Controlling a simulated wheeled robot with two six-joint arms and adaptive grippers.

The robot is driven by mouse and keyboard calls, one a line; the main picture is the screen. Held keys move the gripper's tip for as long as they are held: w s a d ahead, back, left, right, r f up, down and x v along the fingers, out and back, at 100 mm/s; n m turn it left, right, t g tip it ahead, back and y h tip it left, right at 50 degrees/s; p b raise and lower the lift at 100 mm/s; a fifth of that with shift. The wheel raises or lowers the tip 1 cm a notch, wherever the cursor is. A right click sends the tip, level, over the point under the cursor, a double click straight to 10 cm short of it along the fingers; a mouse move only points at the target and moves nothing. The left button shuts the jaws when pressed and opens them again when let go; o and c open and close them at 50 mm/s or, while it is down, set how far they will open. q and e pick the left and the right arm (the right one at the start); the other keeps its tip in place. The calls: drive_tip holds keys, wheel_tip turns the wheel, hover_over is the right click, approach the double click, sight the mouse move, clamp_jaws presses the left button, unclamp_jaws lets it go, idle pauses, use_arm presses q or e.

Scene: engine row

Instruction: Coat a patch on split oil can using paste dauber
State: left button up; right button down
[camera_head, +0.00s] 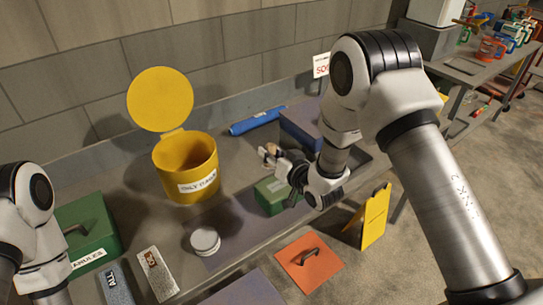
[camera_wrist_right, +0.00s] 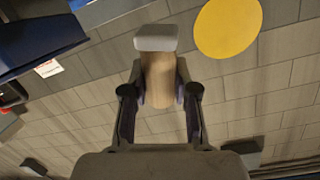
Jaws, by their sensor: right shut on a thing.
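My right gripper (camera_head: 272,160) is shut on the paste dauber, raised above the bench near a green can-like box. In the right wrist view, the gripper (camera_wrist_right: 160,95) has its fingers on both sides of the dauber's tan handle (camera_wrist_right: 159,80), with a pale grey block-shaped head (camera_wrist_right: 156,38) at its far end. The green box (camera_head: 270,196), below the gripper, may be the split oil can; my arm partly hides it and no split can be made out. A round white-lidded tin (camera_head: 205,241) stands on the dark mat. My left gripper is out of view.
A yellow bin (camera_head: 186,172) with its lid up stands behind the mat. A larger green box (camera_head: 88,232) is at left. A blue roll (camera_head: 257,121) lies at the back.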

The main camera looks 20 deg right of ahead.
idle(0.4)
drive_tip(key=shift+s+f+b, duration=0.1)
drive_tip(key=shift+f+b, duration=0.5)
drive_tip(key=shift+r, duration=0.1)
